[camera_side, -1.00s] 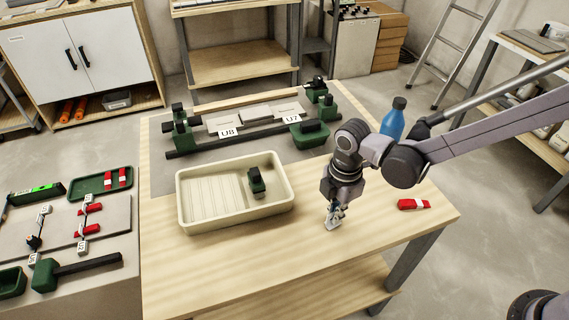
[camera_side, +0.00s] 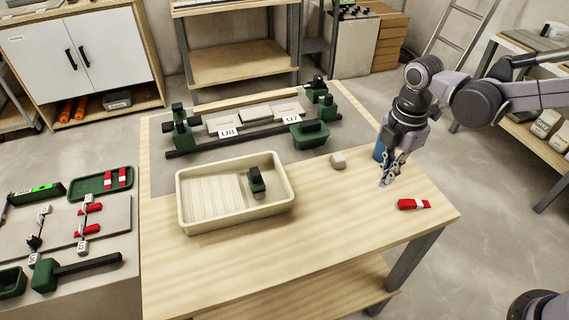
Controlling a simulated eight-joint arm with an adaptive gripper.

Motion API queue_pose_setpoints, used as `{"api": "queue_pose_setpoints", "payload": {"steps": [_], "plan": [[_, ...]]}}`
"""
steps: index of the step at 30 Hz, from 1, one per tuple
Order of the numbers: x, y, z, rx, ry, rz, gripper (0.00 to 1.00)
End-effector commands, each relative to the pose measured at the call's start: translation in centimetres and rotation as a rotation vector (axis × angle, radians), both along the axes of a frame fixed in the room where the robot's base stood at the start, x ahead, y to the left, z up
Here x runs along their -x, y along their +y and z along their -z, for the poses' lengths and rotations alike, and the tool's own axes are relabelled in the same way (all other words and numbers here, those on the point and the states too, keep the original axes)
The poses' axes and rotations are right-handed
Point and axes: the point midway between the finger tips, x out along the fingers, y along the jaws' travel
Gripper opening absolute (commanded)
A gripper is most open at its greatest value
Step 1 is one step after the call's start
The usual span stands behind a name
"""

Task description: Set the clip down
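My gripper (camera_side: 388,176) points down above the right part of the workbench, left of and behind a red piece with a white band (camera_side: 413,204). Its fingers are small here, and a pale shape shows at their tips. I cannot tell whether that is a clip or part of the fingers, nor whether the fingers are shut. I cannot make out a separate clip for certain. The red piece lies on the wood, apart from the gripper.
A cream tray (camera_side: 187,222) holds a dark green tool (camera_side: 257,182). A green-ended frame with tiles (camera_side: 256,114) stands behind it. A small pale block (camera_side: 338,160) lies on the bench. A blue bottle (camera_side: 379,151) is partly hidden behind my gripper. The front bench is clear.

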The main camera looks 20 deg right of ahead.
Motion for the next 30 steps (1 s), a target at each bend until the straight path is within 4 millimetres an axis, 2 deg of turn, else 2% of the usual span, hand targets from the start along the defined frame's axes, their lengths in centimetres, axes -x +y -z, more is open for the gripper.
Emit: {"api": "queue_pose_setpoints", "payload": {"steps": [2, 5, 8, 12, 18, 21, 24, 30], "plan": [[-0.4, 0.6, -0.3, 0.000, 0.000, 0.003, 0.00], [-1.3, 2.9, -0.5, -0.001, 0.000, 0.014, 0.00], [-2.4, 6.8, -0.7, -0.001, -0.001, 0.037, 0.00], [-3.2, 13.4, -0.9, -0.001, -0.001, 0.077, 0.00], [-2.6, 21.8, -0.8, -0.002, -0.001, 0.131, 0.00], [-1.9, 24.8, -0.7, -0.002, -0.001, 0.153, 0.00], [-1.4, 26.8, -0.6, -0.003, 0.000, 0.168, 0.00], [-0.6, 29.0, 0.0, -0.003, 0.000, 0.180, 0.00]]}}
